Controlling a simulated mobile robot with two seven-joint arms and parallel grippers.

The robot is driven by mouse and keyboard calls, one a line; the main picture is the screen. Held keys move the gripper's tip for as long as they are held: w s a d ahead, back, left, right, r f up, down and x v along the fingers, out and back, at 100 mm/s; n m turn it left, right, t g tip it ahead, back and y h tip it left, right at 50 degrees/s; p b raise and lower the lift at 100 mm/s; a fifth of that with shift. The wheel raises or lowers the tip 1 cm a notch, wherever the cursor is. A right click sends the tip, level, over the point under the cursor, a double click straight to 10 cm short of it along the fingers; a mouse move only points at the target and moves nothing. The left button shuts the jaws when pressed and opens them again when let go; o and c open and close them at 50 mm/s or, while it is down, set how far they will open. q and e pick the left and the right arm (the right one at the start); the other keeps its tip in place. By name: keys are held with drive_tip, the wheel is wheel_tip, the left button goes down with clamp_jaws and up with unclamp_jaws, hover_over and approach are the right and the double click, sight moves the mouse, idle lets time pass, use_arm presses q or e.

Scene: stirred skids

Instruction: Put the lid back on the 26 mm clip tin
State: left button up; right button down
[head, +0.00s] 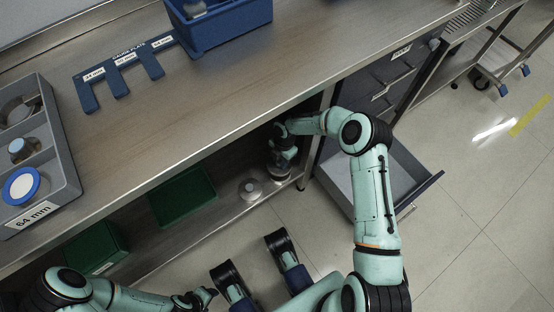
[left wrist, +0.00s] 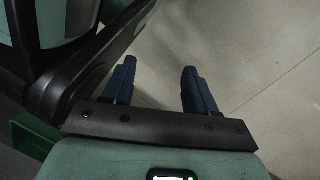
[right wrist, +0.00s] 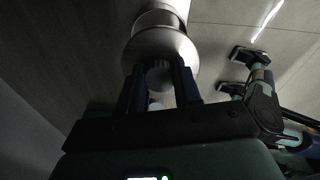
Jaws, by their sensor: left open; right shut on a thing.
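My right gripper (head: 283,156) reaches under the bench top to the lower shelf. In the right wrist view its fingers (right wrist: 160,88) are shut on the grey knob of a round metal lid (right wrist: 160,45). A metal tin (right wrist: 158,19) shows just beyond the lid; I cannot tell whether the lid touches it. In the head view metal round parts (head: 279,174) show under this gripper. A second round metal piece with a knob (head: 250,188) stands left of it on the shelf. No 26 mm label is readable. My left gripper (head: 203,296) is open and empty, low over the floor; its fingers show in the left wrist view (left wrist: 157,90).
Green bins (head: 183,196) stand on the lower shelf. On the bench are a grey divided tray marked 64 mm (head: 68,178), a blue slotted gauge plate (head: 117,72) and a blue bin (head: 232,34).

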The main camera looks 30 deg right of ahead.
wheel_tip(320, 180, down, 4)
drive_tip(key=shift+r+b, duration=0.15)
drive_tip(key=shift+b, duration=0.8)
use_arm(q)
drive_tip(key=shift+g, duration=0.7)
drive_tip(key=shift+s+a+f, duration=0.1)
drive_tip(key=shift+s+f, duration=0.2)
drive_tip(key=shift+s, duration=0.35)
drive_tip(key=shift+s+f, duration=0.25)
drive_tip(key=shift+s, duration=0.35)
drive_tip(key=shift+s+a+f, duration=0.1)
drive_tip(key=shift+s+f, duration=0.2)
drive_tip(key=shift+s, duration=0.35)
use_arm(e)
drive_tip(key=shift+f, duration=1.15)
drive_tip(key=shift+d+f, duration=0.15)
drive_tip(key=shift+s+d, duration=0.1)
drive_tip(key=shift+s, duration=0.1)
drive_tip(key=shift+f, duration=0.25)
drive_tip(key=shift+s, duration=0.1)
drive_tip(key=shift+r, duration=0.1)
